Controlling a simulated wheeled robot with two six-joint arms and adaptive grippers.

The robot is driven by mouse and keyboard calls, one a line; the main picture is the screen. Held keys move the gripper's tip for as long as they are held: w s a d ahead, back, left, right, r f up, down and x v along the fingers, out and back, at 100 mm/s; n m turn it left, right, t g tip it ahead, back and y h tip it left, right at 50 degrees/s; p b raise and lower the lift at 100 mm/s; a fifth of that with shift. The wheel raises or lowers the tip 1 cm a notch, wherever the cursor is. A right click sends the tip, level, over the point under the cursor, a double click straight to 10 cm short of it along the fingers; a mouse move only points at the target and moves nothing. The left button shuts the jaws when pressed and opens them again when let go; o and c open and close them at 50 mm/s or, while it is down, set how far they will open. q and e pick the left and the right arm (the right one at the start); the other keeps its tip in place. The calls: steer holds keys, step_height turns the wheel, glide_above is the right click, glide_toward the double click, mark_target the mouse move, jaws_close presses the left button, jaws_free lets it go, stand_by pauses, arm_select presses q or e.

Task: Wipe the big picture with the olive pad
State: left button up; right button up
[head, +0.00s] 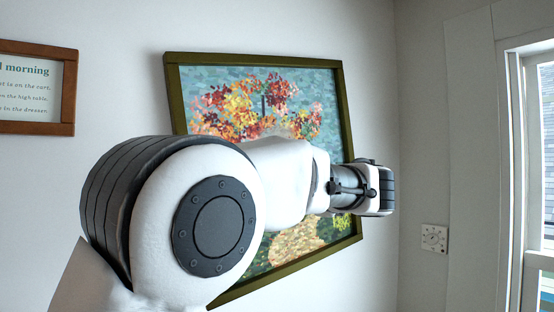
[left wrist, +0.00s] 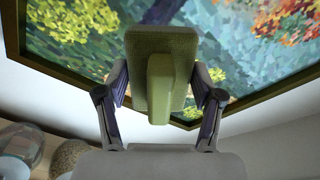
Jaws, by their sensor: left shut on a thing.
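The big picture (head: 295,95) hangs on the white wall in the head view, a colourful tree painting in an olive-green frame. My left arm crosses in front of it and hides its middle and lower left. My left gripper (head: 376,190) is over the picture's right edge, seen from behind. In the left wrist view my left gripper (left wrist: 160,92) is shut on the olive pad (left wrist: 161,42), holding its raised grip. The pad's broad face is toward the painting (left wrist: 75,25), overlapping its lower frame edge; I cannot tell whether it touches. My right gripper is not in view.
A smaller brown-framed sign (head: 38,88) hangs at the left of the head view. A wall switch plate (head: 434,238) and a window (head: 540,150) are at the right. The left wrist view shows a brown ball (left wrist: 70,157) and a glass globe (left wrist: 22,143) at lower left.

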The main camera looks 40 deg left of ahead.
arm_select(q)
steer(key=s+a+r+n+g+y, duration=0.15)
steer(key=s+r, duration=0.25)
steer(key=r, duration=0.6)
steer(key=x, duration=0.6)
steer(key=shift+s+p, duration=0.15)
steer(key=shift+p, duration=0.25)
steer(key=shift+m+y+x, duration=0.25)
steer(key=shift+x, duration=0.8)
steer(key=shift+p, duration=0.35)
